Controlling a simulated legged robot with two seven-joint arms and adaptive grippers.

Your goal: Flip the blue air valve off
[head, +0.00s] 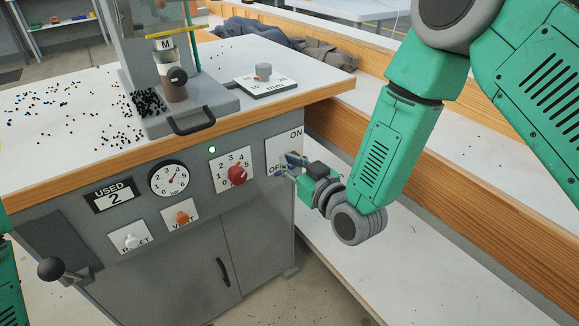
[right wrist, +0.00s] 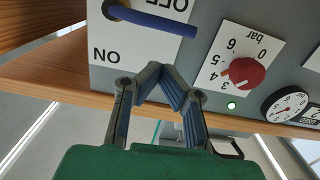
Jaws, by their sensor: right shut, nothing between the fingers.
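The blue air valve lever (head: 296,158) is on a white plate (head: 283,147) marked ON and OFF, at the right end of the press cabinet's front. In the right wrist view, which is upside down, the blue lever (right wrist: 152,19) shows whole. It runs out from its dark pivot, nearly level, with its free end beside the OFF lettering. My right gripper (head: 287,168) is at the plate in the head view and partly covers the lever and OFF. In the wrist view my right gripper (right wrist: 163,76) is shut and empty, with its tips apart from the lever in the picture.
A red pressure knob (head: 237,175), a lit green lamp (head: 212,150) and a gauge (head: 169,179) sit left of the valve plate. The wooden table edge (head: 230,115) overhangs above. A black ball-ended handle (head: 51,268) stands at left.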

